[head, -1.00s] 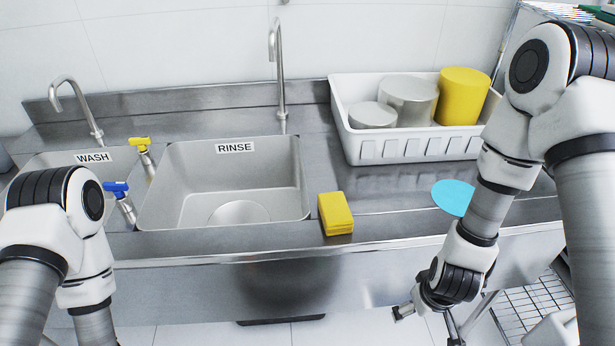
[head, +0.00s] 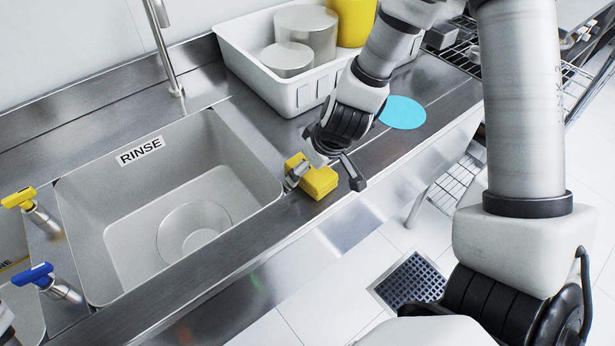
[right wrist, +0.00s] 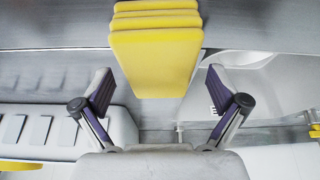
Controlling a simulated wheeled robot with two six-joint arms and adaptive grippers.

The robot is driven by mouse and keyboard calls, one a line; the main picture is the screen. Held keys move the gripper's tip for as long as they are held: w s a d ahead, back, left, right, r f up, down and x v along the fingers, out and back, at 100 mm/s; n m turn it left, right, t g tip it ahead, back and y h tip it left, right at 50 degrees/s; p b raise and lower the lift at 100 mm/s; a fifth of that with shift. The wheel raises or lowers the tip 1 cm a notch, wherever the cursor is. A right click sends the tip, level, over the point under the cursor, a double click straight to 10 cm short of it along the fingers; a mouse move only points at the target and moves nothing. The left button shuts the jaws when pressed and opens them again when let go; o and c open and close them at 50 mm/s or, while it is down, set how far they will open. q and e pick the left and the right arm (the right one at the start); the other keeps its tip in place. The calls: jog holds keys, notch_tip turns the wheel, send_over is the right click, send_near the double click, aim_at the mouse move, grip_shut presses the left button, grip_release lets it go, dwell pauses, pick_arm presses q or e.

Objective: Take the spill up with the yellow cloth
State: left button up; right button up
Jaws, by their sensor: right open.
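The yellow cloth (head: 318,182) is a thick folded block on the steel counter strip, just right of the rinse basin. In the right wrist view the cloth (right wrist: 155,50) shows its stacked folds ahead of the fingers. My right gripper (head: 325,180) is open at the cloth, with one finger to each side in the head view. In the right wrist view the gripper (right wrist: 158,90) has clear gaps between its fingers and the cloth. The spill (head: 402,112) is a flat light-blue round patch on the counter, right of the cloth.
The rinse basin (head: 190,200) is empty. A white tub (head: 290,95) with metal containers and a yellow one stands behind the cloth. Yellow (head: 18,198) and blue (head: 33,275) tap handles are at left. The counter's front edge runs close by the cloth.

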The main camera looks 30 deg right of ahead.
jog(key=shift+x, duration=0.75)
jog(key=shift+s+d+r, duration=0.15)
jog(key=shift+s+r, duration=0.05)
jog(key=shift+s, duration=0.05)
jog(key=shift+f, duration=0.25)
jog(key=c, duration=1.2)
